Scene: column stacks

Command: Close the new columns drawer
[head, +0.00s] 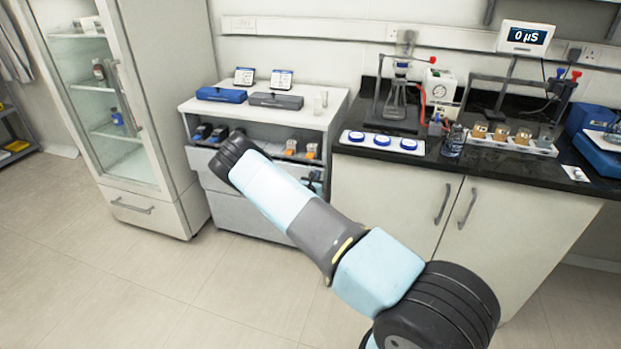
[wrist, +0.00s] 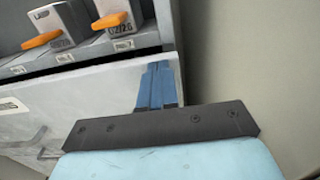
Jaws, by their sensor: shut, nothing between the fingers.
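A drawer front (head: 205,165) shows on the white cabinet, below an open space holding boxes; its label cannot be read. In the wrist view the pale front panel (wrist: 85,92) lies below boxes with orange tabs (wrist: 113,20), with a handle (wrist: 52,150) at lower left. My gripper's blue fingers (wrist: 157,85) are together and empty, in front of this panel near its right end; contact cannot be told. In the head view my gripper (head: 314,182) is mostly hidden behind my arm, at the cabinet's right side. The drawer appears at least partly pulled out.
Blue and grey cases (head: 275,100) and two small displays stand on the cabinet top (head: 335,98). A glass-door fridge (head: 105,100) stands to the left. A black counter (head: 430,150) with glassware and instruments stands to the right. The floor at left (head: 90,260) is clear.

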